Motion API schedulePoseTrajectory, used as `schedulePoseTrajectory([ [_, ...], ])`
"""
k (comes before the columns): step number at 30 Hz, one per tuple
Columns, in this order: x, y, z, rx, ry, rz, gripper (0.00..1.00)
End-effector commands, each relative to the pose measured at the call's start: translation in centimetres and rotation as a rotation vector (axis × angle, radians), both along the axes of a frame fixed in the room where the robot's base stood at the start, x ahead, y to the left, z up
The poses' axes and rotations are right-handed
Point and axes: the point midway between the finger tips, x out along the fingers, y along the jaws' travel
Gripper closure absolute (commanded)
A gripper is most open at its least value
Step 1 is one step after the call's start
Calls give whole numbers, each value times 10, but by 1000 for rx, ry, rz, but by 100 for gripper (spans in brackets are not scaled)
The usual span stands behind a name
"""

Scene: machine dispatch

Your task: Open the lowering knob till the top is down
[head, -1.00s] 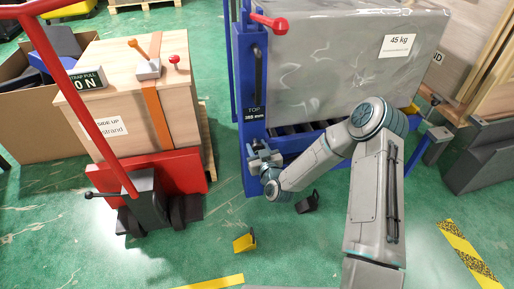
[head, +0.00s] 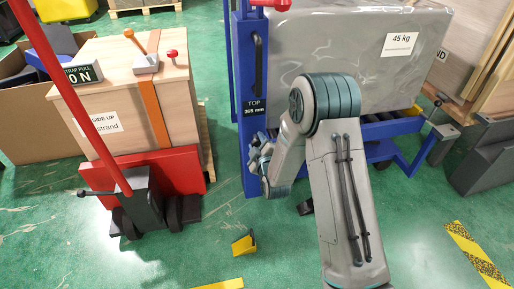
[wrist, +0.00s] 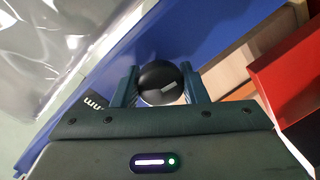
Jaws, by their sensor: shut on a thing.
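The lowering knob (wrist: 160,82) is round and black with a pale mark on its face. It sits between the two blue-grey fingers of my gripper (wrist: 160,90) in the wrist view, and the fingers are shut on it. In the head view my gripper (head: 259,150) is low against the blue post (head: 252,175) of the lift table, and my arm partly covers it. The knob is hidden there. The table top carries a grey wrapped block (head: 350,60) marked 45 kg. A black label (head: 254,107) on the post reads TOP with a small millimetre figure.
A red pallet truck (head: 160,175) with a long handle stands left, by a strapped wooden crate (head: 110,95). A yellow wedge (head: 243,244) lies on the green floor in front. Wooden crates and grey blocks (head: 485,160) stand right.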

Motion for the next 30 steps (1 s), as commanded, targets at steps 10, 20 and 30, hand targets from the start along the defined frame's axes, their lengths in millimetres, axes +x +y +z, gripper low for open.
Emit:
schedulePoseTrajectory([
  [10,-3,2,-5,-141,-31,6,84],
  [20,-3,1,-4,-168,-37,5,83],
  [30,-2,1,-4,-167,-37,5,40],
])
